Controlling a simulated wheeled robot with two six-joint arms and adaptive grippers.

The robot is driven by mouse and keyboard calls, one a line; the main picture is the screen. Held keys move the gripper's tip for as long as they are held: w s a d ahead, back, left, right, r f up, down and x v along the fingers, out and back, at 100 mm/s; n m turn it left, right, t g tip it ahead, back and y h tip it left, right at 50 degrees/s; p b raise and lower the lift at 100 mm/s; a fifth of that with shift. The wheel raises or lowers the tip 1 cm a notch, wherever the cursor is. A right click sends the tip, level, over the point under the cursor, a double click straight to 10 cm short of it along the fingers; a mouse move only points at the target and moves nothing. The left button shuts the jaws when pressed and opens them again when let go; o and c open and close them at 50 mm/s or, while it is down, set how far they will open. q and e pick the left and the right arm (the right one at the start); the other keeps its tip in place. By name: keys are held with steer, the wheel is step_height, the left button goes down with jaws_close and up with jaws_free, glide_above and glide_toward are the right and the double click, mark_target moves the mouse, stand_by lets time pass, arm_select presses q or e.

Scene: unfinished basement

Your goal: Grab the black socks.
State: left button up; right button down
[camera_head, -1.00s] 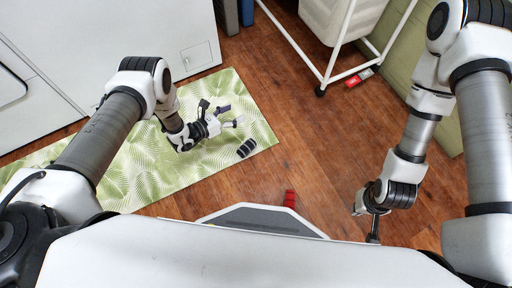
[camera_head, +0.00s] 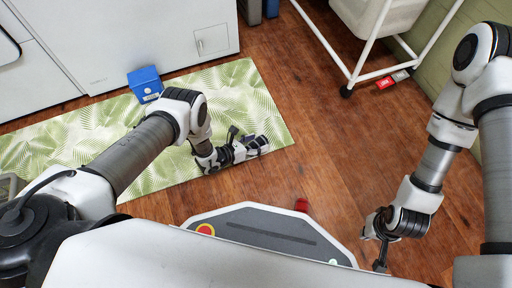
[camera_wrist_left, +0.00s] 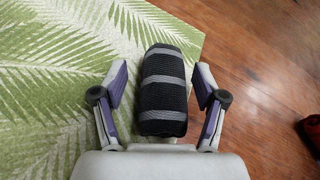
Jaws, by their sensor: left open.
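The black socks (camera_wrist_left: 163,92) are a rolled black bundle with grey stripes, lying on the green leaf-patterned mat near its right edge. In the left wrist view they sit between the two open fingers of my left gripper (camera_wrist_left: 160,88), with a gap on each side. In the head view my left gripper (camera_head: 255,146) is low over the mat and mostly covers the socks. My right gripper (camera_head: 381,262) hangs above the wooden floor at the lower right, away from the socks; its fingers are too small to judge.
The mat (camera_head: 240,85) lies before white appliances (camera_head: 130,35). A blue box (camera_head: 145,84) stands at its back edge. A red item (camera_head: 301,205) is on the floor near my base. A wheeled white-framed hamper (camera_head: 350,70) and red-and-white packets (camera_head: 385,82) are at the upper right.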

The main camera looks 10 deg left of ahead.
arm_select(q)
steer(key=c, duration=0.9)
